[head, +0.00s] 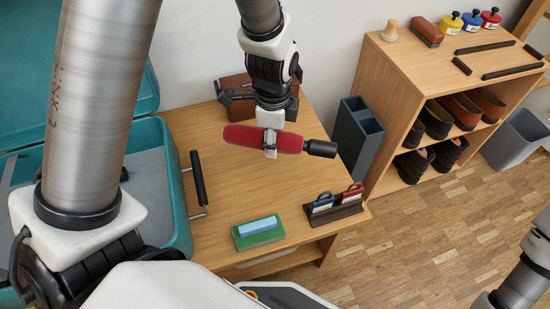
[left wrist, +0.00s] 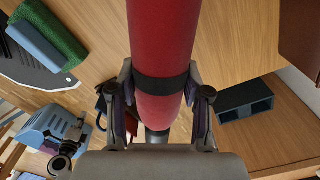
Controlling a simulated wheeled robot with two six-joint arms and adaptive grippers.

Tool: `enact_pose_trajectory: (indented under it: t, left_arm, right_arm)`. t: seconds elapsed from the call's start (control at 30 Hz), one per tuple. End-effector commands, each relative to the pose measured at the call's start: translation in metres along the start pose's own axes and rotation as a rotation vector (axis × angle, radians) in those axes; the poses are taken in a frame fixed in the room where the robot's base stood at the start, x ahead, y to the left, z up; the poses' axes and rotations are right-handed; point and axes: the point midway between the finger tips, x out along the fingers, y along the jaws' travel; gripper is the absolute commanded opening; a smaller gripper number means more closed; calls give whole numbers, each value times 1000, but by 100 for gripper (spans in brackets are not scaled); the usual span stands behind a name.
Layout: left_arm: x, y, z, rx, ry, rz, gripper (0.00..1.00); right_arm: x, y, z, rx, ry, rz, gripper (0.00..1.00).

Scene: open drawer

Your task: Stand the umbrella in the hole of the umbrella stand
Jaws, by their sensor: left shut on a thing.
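A folded red umbrella (head: 246,136) with a black handle (head: 321,149) is held roughly level above the wooden table.
A green and blue block (head: 257,232) and a dark holder with blue and red-handled items (head: 333,211) are on the table's front part. A teal case (head: 177,190) stands left. A shoe shelf (head: 393,85) and a grey bin (head: 517,138) are right.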

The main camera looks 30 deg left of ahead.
Motion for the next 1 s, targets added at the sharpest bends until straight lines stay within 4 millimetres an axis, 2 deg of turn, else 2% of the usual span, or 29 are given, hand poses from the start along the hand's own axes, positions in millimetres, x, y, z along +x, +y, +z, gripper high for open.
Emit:
enact_pose_trajectory:
  t: [0.03, 0.1, 0.4, 0.47, 0.8, 0.83, 0.87, 0.9, 1.0]
  left_arm:
    - [16, 1, 0, -1, -1, 4, 1]
    - [34, 1, 0, -2, -1, 4, 1]
    - [84, 1, 0, -3, -1, 3, 1]
    - [90, 1, 0, -2, -1, 2, 1]
    - [92, 1, 0, -1, -1, 1, 1]
    - [91, 1, 0, -1, -1, 1, 59]
    - [91, 1, 0, -1, -1, 1, 69]
    - [91, 1, 0, -1, -1, 1, 73]
    - [91, 1, 0, -1, -1, 1, 73]
  right_arm:
    - [9, 0, 0, 0, 0, 0, 0]
    - [18, 0, 0, 0, 0, 0, 0]
    - [41, 0, 0, 0, 0, 0, 0]
    - [43, 0, 0, 0, 0, 0, 0]
    - [43, 0, 0, 0, 0, 0, 0]
    - [42, 0, 0, 0, 0, 0, 0]
    - [42, 0, 0, 0, 0, 0, 0]
    - [42, 0, 0, 0, 0, 0, 0]
    - [42, 0, 0, 0, 0, 0, 0]
